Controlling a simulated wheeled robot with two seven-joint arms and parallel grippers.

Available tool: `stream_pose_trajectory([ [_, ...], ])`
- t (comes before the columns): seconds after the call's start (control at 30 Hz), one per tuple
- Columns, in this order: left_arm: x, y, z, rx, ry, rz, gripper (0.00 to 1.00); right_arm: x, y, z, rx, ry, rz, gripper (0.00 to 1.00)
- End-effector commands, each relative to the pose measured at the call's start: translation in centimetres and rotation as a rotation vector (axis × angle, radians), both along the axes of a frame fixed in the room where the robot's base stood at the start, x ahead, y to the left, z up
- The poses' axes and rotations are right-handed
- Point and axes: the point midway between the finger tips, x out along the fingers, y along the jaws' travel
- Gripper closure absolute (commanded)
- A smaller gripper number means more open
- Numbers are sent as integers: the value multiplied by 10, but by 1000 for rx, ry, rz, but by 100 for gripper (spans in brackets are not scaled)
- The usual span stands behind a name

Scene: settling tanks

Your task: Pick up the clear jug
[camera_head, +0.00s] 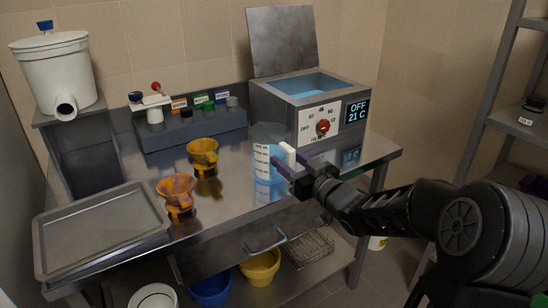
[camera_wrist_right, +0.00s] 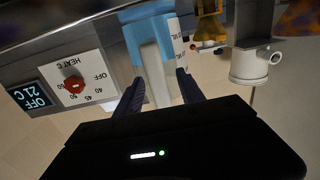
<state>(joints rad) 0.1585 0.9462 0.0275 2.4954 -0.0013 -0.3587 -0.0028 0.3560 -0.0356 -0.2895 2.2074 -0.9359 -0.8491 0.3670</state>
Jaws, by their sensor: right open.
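The clear jug (camera_head: 262,158) stands on the steel bench in front of the water bath. It has printed level marks, a pale handle (camera_head: 288,154) on its right side and blue showing in or through its lower part. My right gripper (camera_head: 286,160) is open, reaching in from the right, with its fingers around the handle. In the right wrist view the fingers (camera_wrist_right: 160,78) stand apart on either side of the pale handle (camera_wrist_right: 153,68), with the jug (camera_wrist_right: 148,32) beyond. Whether either finger touches the handle I cannot tell. My left gripper is out of view.
The water bath (camera_head: 288,116) with its raised lid stands close behind the jug. Two amber funnel-like vessels (camera_head: 203,151) (camera_head: 176,189) stand to the left, then a metal tray (camera_head: 95,228). A white bucket (camera_head: 55,73) is at the back left. Shelving (camera_head: 490,100) rises at the right.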

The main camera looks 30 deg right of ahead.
Motion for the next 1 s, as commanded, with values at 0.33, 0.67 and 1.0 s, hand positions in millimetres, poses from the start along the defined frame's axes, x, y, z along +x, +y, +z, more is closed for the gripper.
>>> stream_pose_trajectory([
  [0.33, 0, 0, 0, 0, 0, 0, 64, 0, 0, 0, 0, 0, 0, 74],
  [0.67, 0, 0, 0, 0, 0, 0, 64, 0, 0, 0, 0, 0, 0, 100],
  [1.0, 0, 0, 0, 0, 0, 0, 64, 0, 0, 0, 0, 0, 0, 100],
])
